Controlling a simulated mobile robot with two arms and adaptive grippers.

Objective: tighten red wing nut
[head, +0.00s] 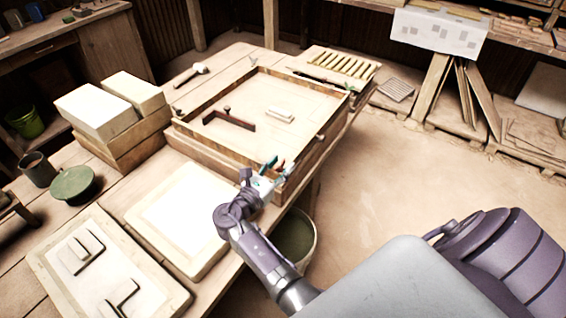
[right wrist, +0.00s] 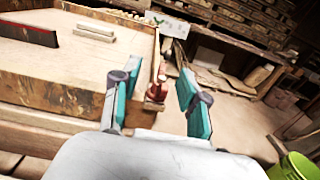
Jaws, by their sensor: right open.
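The red wing nut (right wrist: 157,85) sits on the near corner of the wooden press frame (right wrist: 60,122). In the head view the wing nut (head: 280,164) shows as a small red spot close to my right fingertips. My right gripper (head: 274,170) is at the near right corner of the frame (head: 200,140). Its two teal fingers are apart, and in the right wrist view the gripper (right wrist: 157,98) has the wing nut showing between them. I cannot tell whether either finger touches it. My left gripper is not in view.
A dark red-and-black bar (head: 228,119) and a pale block (head: 280,115) lie inside the frame. A white slab in a tray (head: 212,270) lies left of my right arm. A bucket (head: 294,240) stands below the table edge. Open floor lies to the right.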

